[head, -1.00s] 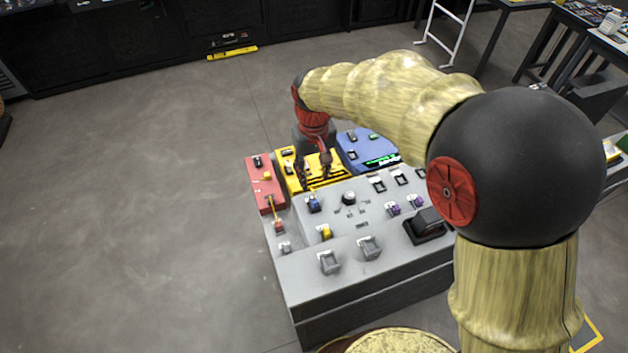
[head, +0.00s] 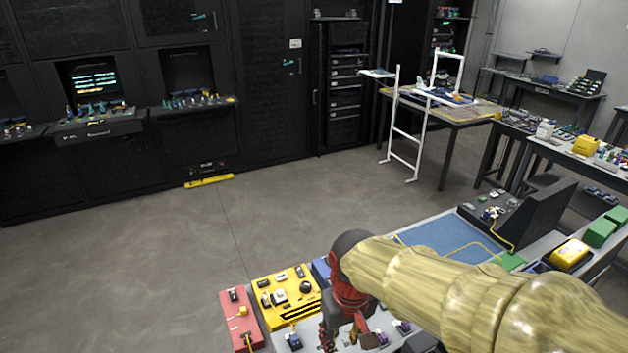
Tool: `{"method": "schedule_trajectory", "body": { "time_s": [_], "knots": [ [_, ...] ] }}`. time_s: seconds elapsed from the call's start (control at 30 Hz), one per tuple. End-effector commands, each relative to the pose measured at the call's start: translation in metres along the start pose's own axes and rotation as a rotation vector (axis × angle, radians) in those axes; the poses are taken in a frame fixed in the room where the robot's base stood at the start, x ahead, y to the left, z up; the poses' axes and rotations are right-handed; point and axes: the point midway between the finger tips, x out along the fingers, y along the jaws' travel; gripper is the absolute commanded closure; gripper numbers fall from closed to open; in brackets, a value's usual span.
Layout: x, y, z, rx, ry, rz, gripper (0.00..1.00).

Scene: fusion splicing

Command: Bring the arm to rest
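My arm reaches in from the lower right of the head view, with its wrist above the bench console. My gripper (head: 344,338) points down over the console, to the right of and nearer than the yellow unit. Its two dark fingers look spread apart, with nothing visible between them. The fingertips are close to the bottom edge of the picture, and I cannot tell how high they are above the console.
Under and beside the arm are a red box (head: 241,320), the yellow unit (head: 286,294) and purple connectors (head: 402,327). A blue mat (head: 450,244) lies on the bench behind the arm. The floor (head: 130,270) at left is clear.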

Motion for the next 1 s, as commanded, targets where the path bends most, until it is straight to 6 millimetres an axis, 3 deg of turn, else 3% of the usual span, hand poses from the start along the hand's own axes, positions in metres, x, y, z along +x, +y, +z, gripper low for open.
{"method": "schedule_trajectory", "body": {
  "time_s": [0.2,0.5,0.73,1.0],
  "knots": [
    [-0.037,0.034,0.053,0.096,0.113,0.013,0.64],
    [-0.075,0.068,0.113,0.233,0.282,0.053,0.64],
    [-0.106,0.086,0.129,0.310,0.396,0.090,0.64],
    [-0.110,0.091,0.132,0.334,0.406,0.099,0.64]
  ]
}}
